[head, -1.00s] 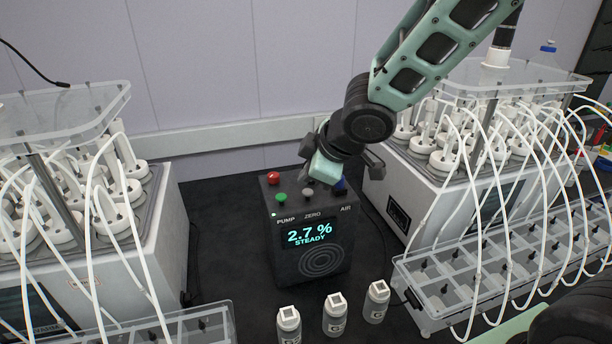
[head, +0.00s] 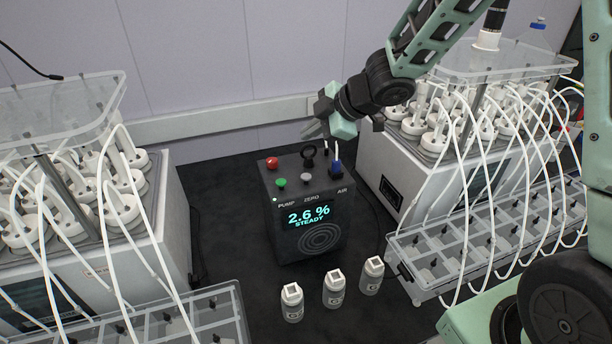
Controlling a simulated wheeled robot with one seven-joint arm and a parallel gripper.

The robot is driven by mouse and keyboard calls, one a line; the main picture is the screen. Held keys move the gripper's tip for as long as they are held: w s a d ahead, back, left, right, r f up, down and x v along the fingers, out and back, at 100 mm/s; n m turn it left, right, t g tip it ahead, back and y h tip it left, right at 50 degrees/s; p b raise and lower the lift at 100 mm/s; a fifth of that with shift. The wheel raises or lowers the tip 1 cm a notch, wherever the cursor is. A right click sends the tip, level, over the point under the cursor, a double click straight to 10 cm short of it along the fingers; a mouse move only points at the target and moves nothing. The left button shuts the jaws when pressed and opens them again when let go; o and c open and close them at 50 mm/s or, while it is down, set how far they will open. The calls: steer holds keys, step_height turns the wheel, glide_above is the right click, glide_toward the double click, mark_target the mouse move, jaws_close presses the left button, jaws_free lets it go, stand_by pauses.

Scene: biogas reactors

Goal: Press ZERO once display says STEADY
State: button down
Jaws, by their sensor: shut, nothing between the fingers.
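The black analyser box (head: 318,245) stands on the dark bench top in the middle. Its lit display (head: 309,216) reads 2.6 % and STEADY. A red button (head: 272,162) sits farther back on the left. My gripper (head: 310,131) is shut and empty, above and behind the box, apart from the buttons. The grey button is in plain view.
Three white bottles (head: 333,290) stand in front of the box. Reactor units with white tubes flank it on the left (head: 170,235) and right (head: 372,170). A clear tray (head: 415,283) lies at the right. The wall (head: 215,80) is close behind.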

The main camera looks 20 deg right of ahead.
mark_target(304, 175)
steer(key=shift+f+b, duration=4.15)
steer(key=shift+f, duration=0.2)
steer(key=shift+f, duration=0.1)
steer(key=shift+f, duration=0.3)
steer(key=shift+f+b, duration=0.85)
steer(key=shift+b, duration=0.1)
steer(key=shift+r, duration=0.1)
steer(key=shift+r+p, duration=1.25)
steer(key=shift+p, duration=0.2)
step_height(304, 175, up, 5)
steer(key=p, duration=0.5)
